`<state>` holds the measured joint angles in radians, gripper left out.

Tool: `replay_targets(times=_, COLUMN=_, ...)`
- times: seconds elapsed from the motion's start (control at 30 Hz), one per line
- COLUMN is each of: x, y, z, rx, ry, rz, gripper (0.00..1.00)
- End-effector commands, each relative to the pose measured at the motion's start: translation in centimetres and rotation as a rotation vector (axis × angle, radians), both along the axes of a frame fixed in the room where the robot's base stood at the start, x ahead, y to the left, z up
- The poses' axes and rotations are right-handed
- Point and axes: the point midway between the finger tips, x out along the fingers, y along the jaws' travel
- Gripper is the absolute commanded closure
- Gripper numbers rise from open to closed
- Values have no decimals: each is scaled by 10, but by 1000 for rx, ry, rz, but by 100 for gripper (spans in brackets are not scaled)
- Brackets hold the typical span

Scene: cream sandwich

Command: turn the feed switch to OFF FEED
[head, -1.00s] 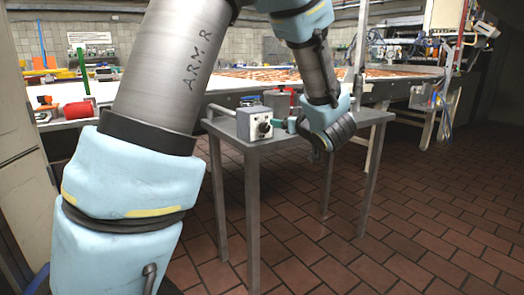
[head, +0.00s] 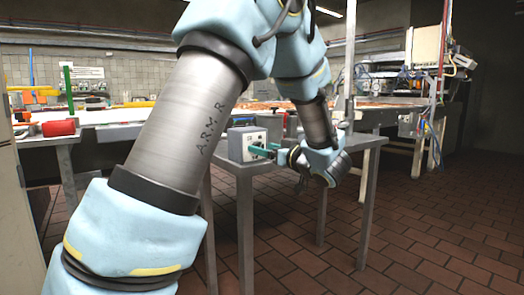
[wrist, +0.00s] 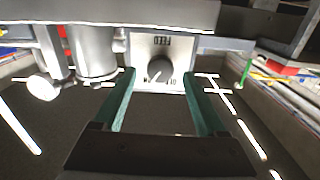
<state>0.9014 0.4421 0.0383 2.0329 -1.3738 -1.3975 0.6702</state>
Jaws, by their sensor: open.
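The feed switch is a dark round knob (wrist: 160,69) on the light face of a small grey control box (wrist: 144,47). The word FEED appears upside down above it in the wrist view. A pale pointer mark on the knob points toward the lower left there; the lettering under the knob is too small to read. In the head view the box (head: 238,148) sits on a grey metal stand, its knob mostly hidden by my fingers. My gripper (wrist: 160,76) is open, its green fingers on either side of the knob; contact cannot be told. It also shows in the head view (head: 262,150).
The grey stand top (head: 352,142) carries the box near its left end. A grey cylindrical fitting (wrist: 94,52) is left of the box in the wrist view. A conveyor with orange-brown pieces (head: 375,101) runs behind. The tiled floor (head: 420,235) at right is clear.

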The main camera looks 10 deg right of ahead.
Motion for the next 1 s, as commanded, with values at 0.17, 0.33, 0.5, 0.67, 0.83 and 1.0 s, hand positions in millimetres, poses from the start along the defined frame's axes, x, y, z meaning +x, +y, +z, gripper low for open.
replay_targets(times=0.17, x=13, y=6, z=0, rx=-1, ry=0, rz=0, gripper=26)
replay_targets(times=0.33, x=16, y=8, z=0, rx=-1, ry=0, rz=0, gripper=26)
replay_targets(times=0.5, x=15, y=7, z=0, rx=0, ry=0, rz=0, gripper=28)
replay_targets(times=0.67, x=15, y=7, z=0, rx=0, ry=-1, rz=0, gripper=46)
replay_targets(times=0.83, x=15, y=7, z=0, rx=0, ry=0, rz=0, gripper=65)
replay_targets(times=1.0, x=15, y=7, z=0, rx=0, ry=-1, rz=0, gripper=84)
